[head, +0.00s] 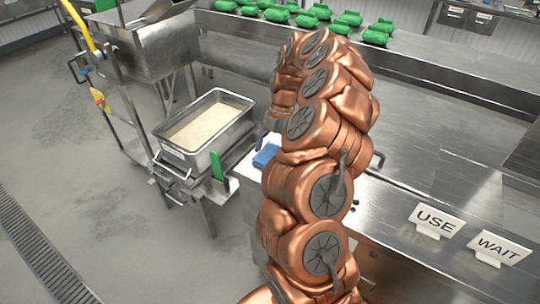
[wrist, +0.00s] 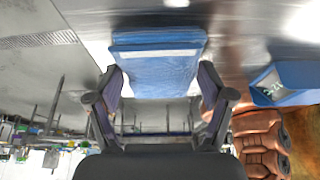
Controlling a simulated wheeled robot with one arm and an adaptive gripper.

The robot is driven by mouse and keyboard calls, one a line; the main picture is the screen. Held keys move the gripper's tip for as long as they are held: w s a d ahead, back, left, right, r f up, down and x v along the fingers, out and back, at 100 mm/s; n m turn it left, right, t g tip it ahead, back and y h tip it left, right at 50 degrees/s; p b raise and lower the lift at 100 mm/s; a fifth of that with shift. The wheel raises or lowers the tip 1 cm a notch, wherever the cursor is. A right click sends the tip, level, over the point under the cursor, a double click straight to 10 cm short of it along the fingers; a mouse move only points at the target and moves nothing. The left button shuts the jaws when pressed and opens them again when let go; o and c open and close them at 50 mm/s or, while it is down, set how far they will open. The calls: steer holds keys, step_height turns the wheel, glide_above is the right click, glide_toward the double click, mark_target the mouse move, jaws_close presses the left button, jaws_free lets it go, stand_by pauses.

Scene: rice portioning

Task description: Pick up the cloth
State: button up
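The cloth (wrist: 155,65) is a blue folded stack with a pale stripe, in the upper middle of the wrist view. My gripper (wrist: 161,76) is open, with its two dark fingers spread at the left and right edges of the cloth. I cannot tell whether the fingers touch it. In the head view my copper-coloured arm hides the gripper. A small blue thing (head: 265,156) shows left of the arm at the counter's edge; I cannot tell whether it is the cloth.
A blue holder (wrist: 285,84) with a label is at the right of the wrist view. In the head view, a metal pan of rice (head: 207,130) stands on a cart at left. USE (head: 436,222) and WAIT (head: 499,249) signs stand at right. Green packs (head: 349,19) lie behind.

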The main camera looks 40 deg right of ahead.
mark_target(271, 152)
steer(key=c, duration=0.6)
steer(key=shift+r, duration=0.15)
steer(key=shift+r+p, duration=0.35)
steer(key=shift+p, duration=0.5)
steer(key=shift+w+r+b, duration=0.1)
steer(key=shift+r+b, duration=0.15)
steer(key=shift+b, duration=0.3)
step_height(271, 152, up, 9)
steer(key=b, duration=0.2)
